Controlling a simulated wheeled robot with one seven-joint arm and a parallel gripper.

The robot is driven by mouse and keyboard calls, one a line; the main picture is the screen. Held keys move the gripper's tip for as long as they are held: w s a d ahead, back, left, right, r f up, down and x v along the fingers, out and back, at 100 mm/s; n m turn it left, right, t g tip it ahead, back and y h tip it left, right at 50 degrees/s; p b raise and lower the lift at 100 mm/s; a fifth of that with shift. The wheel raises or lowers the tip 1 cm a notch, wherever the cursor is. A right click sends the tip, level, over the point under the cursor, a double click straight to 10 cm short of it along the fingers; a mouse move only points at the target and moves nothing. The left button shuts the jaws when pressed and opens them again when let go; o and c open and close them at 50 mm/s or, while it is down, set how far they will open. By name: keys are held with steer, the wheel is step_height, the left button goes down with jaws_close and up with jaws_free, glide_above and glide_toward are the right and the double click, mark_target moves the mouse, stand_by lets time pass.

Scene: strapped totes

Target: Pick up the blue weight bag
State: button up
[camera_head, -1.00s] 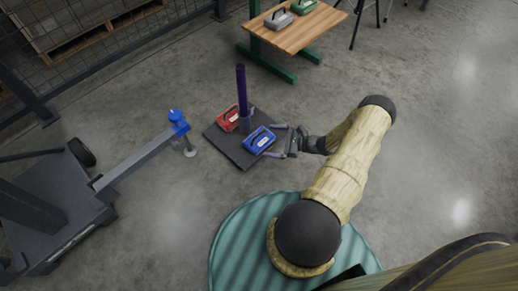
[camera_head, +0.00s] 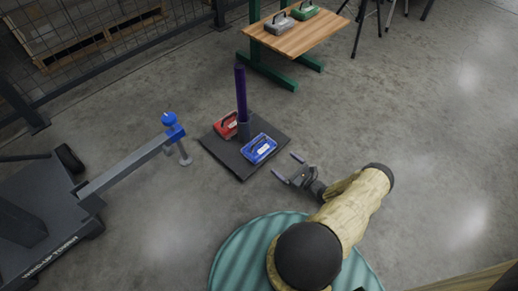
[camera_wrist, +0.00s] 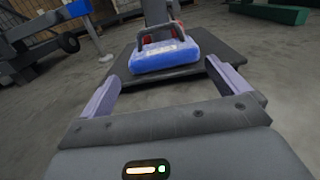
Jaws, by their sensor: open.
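The blue weight bag (camera_head: 259,148) lies on the dark square base plate (camera_head: 243,171) of a purple post, with its dark handle on top and a white label. In the wrist view the blue weight bag (camera_wrist: 165,54) is straight ahead, beyond the fingertips. My gripper (camera_head: 288,166) is to the lower right of the plate, apart from the bag, with its fingers pointing at it. In the wrist view my gripper (camera_wrist: 168,82) has its two pale purple fingers wide apart with nothing between them.
A red weight bag (camera_head: 226,125) lies behind the blue one, beside the purple post (camera_head: 241,92). A wheeled dark stand with a blue-knobbed arm (camera_head: 135,160) is at left. A wooden table (camera_head: 300,38) with grey and green bags stands behind. The floor at right is clear.

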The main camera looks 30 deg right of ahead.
steer(key=b, duration=0.3)
glide_toward(259, 142)
steer(key=w+f, duration=0.2)
steer(key=w, duration=0.1)
steer(key=w+a+f, duration=0.1)
steer(key=shift+w, duration=0.3)
steer(key=shift+w+a+r, duration=0.1)
steer(key=shift+w+r, duration=0.05)
steer(key=shift+w, duration=0.2)
steer(key=x, duration=0.3)
steer(key=r+b+x, duration=0.1)
steer(key=x, duration=0.1)
steer(key=shift+w, duration=0.1)
steer(key=c, duration=1)
steer(key=shift+o, duration=0.2)
steer(key=shift+r, duration=0.1)
step_height(259, 142, up, 18)
steer(key=p, duration=1.1)
